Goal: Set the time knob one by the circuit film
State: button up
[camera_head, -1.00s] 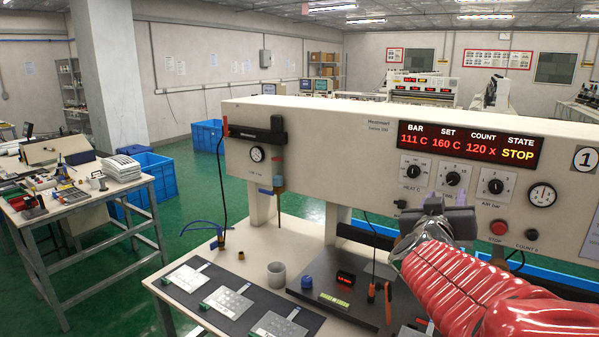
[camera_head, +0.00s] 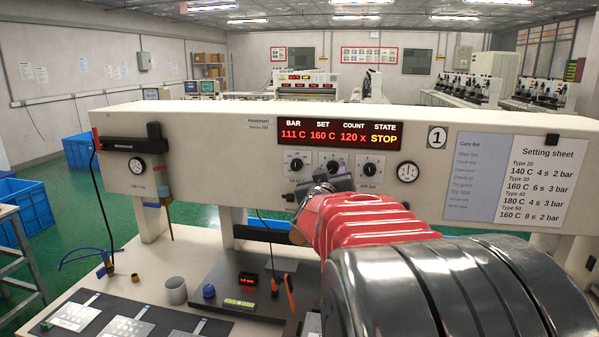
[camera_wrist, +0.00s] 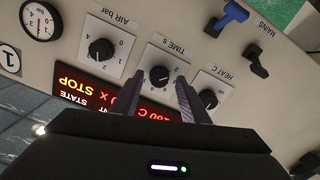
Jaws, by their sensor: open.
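The time knob (camera_wrist: 160,75) is a black dial on a white scale plate in the middle of a row of three. In the wrist view it sits between the two fingertips of my gripper (camera_wrist: 159,80). The gripper is open, and I cannot tell whether the fingers touch the knob. In the head view my gripper (camera_head: 328,186) covers the lower part of the time knob's plate (camera_head: 333,160). Several circuit films (camera_head: 125,328) lie on a dark mat at lower left; their type marks are too small to read. The setting sheet (camera_head: 541,184) lists types with temperatures, seconds and bar.
The heat knob (camera_wrist: 208,98) and air knob (camera_wrist: 101,49) flank the time knob closely. The red display (camera_head: 340,133) reads 111 C, 160 C, 120 x, STOP. A grey cup (camera_head: 176,290) and an orange-handled tool (camera_head: 289,290) are on the bench below.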

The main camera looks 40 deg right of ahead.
jog(key=shift+w+d, duration=0.1)
grip_shut()
dwell(0.6)
